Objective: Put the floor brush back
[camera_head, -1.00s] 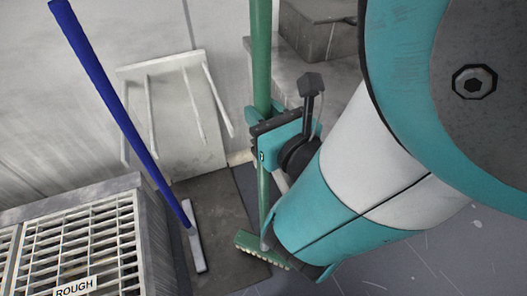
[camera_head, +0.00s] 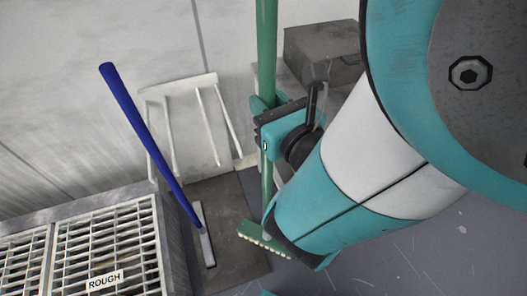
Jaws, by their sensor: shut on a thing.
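A green-handled brush (camera_head: 267,50) stands roughly upright in the camera_head view. Its long pole runs off the top of the picture. Its green head with pale bristles (camera_head: 264,238) is low, over or near the right edge of the dark mat; I cannot tell if it touches the floor. My gripper (camera_head: 266,128) is shut on the green pole, and my arm hides part of the area to the right. A blue-handled tool (camera_head: 147,137) with a grey head leans to the left, its head on the mat. A pale rack (camera_head: 190,122) with several prongs stands against the wall behind.
A dark mat (camera_head: 229,264) lies below the rack. A grated bench (camera_head: 100,246) with a ROUGH label (camera_head: 105,281) stands at the lower left. A grey block (camera_head: 318,54) sits behind my gripper. Grey floor (camera_head: 400,270) is open at the lower right.

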